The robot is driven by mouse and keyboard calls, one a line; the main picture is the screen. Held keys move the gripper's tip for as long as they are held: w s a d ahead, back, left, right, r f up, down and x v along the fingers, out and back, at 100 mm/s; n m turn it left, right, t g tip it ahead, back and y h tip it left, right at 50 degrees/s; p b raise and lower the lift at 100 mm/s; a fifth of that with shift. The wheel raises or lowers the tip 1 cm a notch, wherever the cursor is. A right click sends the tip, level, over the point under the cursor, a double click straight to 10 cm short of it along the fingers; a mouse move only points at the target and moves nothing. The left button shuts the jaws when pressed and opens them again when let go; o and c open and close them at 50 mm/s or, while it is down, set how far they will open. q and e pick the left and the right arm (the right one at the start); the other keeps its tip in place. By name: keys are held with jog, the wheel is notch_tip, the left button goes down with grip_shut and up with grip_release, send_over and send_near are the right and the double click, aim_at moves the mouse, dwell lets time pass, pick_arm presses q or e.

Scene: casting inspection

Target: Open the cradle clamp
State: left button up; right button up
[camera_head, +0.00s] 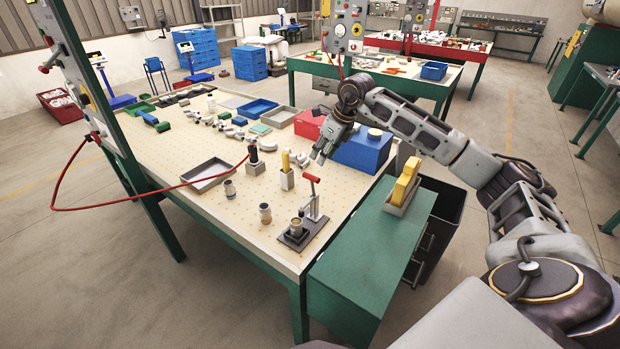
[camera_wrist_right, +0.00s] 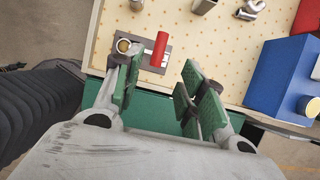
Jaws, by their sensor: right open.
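The cradle clamp (camera_head: 314,208) stands upright on a dark base plate (camera_head: 292,241) at the near right corner of the pegboard-topped table. Its red handle (camera_head: 312,178) is at the top. A small brass-coloured cup-shaped part (camera_head: 296,227) sits on the same plate. My right gripper (camera_head: 322,150) is open and empty, above and behind the clamp handle in the head view. In the right wrist view its green-padded fingers (camera_wrist_right: 155,95) are spread, with the red handle (camera_wrist_right: 159,48) beyond them, between the fingertips' lines and nearer the left finger. No contact shows. My left gripper is out of view.
A green cabinet (camera_head: 370,250) adjoins the table.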

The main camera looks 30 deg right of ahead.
aim_at(311, 175)
jog(key=shift+p+x, duration=1.05)
jog(key=shift+x, duration=5.65)
jog(key=shift+c, duration=0.3)
grip_shut()
